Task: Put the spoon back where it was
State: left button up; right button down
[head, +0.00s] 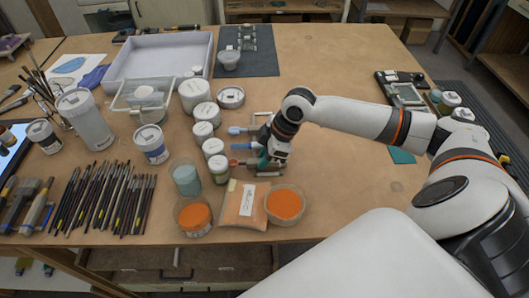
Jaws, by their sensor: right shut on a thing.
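Several small spoons lie side by side near the middle of the table, just right of a row of white-lidded jars. The fingers and wrist hide the handle, so I cannot tell whether the spoon touches the rack. My left gripper is out of view.
An orange powder bowl (285,204), an orange packet (245,204) and an orange-filled jar (194,216) stand at the front. White-lidded jars (203,132) stand close left of the spoons. The table (345,185) is largely clear to the right.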

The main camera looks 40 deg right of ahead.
jog(key=c, duration=1.2)
grip_release()
